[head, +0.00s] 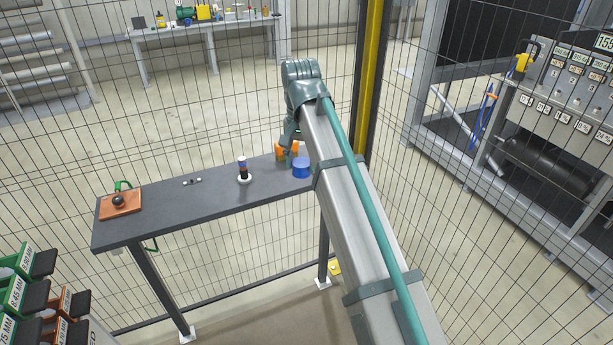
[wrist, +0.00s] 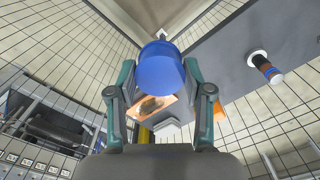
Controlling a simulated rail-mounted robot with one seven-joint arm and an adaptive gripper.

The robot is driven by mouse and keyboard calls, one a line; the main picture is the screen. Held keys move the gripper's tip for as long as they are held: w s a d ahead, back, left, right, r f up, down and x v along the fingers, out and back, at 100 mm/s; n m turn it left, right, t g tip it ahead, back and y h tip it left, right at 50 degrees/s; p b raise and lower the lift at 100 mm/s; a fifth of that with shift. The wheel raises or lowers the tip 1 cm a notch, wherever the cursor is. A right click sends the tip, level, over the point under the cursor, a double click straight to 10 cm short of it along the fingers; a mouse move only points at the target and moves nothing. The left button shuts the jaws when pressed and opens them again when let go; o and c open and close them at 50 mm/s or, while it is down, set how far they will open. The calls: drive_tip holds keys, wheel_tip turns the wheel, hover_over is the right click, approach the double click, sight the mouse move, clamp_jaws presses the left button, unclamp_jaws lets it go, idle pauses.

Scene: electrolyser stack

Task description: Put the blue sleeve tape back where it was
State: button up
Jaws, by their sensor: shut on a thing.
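The blue sleeve tape (head: 301,167) shows as a short blue cylinder at the right end of the dark bench (head: 200,208). In the wrist view, the blue sleeve tape (wrist: 158,66) sits between the two fingertips. My gripper (head: 291,157) is shut on it, pointing down at the bench's right end; the gripper also shows in the wrist view (wrist: 160,80). I cannot tell whether the tape touches the bench top. An orange item (head: 281,152) is close behind the fingers, partly hidden by them.
A small banded cylinder on a white base (head: 244,172) stands mid-bench. A small metal part (head: 192,182) lies left of it. An orange-brown board with a black knob (head: 119,204) is at the left end. Mesh fencing runs behind the bench; a yellow post (head: 370,80) stands right.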

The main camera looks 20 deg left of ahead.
drive_tip(key=w+a+f+p, duration=0.1)
drive_tip(key=w+a+f, duration=0.1)
drive_tip(key=w, duration=0.1)
drive_tip(key=w+a+f+p, duration=0.1)
drive_tip(key=w+a+f, duration=0.1)
drive_tip(key=w+f, duration=0.1)
drive_tip(key=w+a+f+p, duration=0.2)
drive_tip(key=w+f, duration=0.1)
drive_tip(key=w, duration=0.1)
drive_tip(key=shift+w+a+f, duration=0.1)
drive_tip(key=shift+w+a, duration=0.25)
drive_tip(key=shift+w+a+f, duration=0.2)
drive_tip(key=shift+w+f, duration=0.2)
drive_tip(key=shift+f, duration=0.15)
drive_tip(key=shift+w+a+f+p, duration=0.1)
drive_tip(key=shift+f+p, duration=0.5)
drive_tip(key=shift+f, duration=1.25)
drive_tip(key=shift+f, duration=0.1)
drive_tip(key=o, duration=1)
drive_tip(key=shift+c, duration=0.2)
wheel_tip(320, 180, up, 12)
drive_tip(key=b, duration=0.3)
